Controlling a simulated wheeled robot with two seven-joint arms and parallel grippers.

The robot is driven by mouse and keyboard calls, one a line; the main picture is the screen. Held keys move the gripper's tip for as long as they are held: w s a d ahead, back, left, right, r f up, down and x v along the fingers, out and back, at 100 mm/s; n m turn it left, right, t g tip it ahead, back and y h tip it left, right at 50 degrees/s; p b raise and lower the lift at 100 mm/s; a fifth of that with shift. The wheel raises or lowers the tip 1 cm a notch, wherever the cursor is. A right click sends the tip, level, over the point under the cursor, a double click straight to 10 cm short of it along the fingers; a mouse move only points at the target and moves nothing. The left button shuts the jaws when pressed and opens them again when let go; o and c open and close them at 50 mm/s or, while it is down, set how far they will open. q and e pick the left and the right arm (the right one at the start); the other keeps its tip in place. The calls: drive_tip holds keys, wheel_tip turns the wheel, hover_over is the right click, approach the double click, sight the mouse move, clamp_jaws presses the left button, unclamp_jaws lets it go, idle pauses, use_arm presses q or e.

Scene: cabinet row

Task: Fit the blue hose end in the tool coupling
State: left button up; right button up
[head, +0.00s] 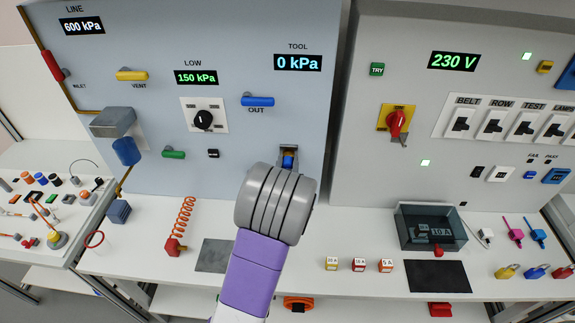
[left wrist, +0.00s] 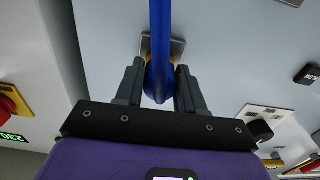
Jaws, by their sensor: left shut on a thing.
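My left gripper (left wrist: 160,68) is shut on the blue hose end (left wrist: 159,84), with a dark finger on each side of it. The blue hose (left wrist: 161,20) runs up out of the left wrist view. The metal tool coupling (left wrist: 179,48) is right behind the hose end. In the head view the tool coupling (head: 297,151) is on the blue-grey panel under the TOOL display, with blue (head: 288,160) showing at it. My grey wrist and purple arm hide the fingers there. I cannot tell how deep the hose end sits. My right gripper is not in view.
The TOOL display (head: 298,63) reads 0 kPa. The blue OUT handle (head: 257,101) lies level above the coupling. A black knob (head: 204,119) is left of it. A red coiled hose (head: 184,222) stands on the bench. The grey electrical panel (head: 375,60) is to the right.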

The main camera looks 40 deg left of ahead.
use_arm(q)
drive_tip(key=shift+w+a, duration=0.2)
drive_tip(key=shift+w, duration=0.15)
drive_tip(key=o, duration=1.1)
drive_tip(key=shift+p+v, duration=0.55)
drive_tip(key=shift+v, duration=3.2)
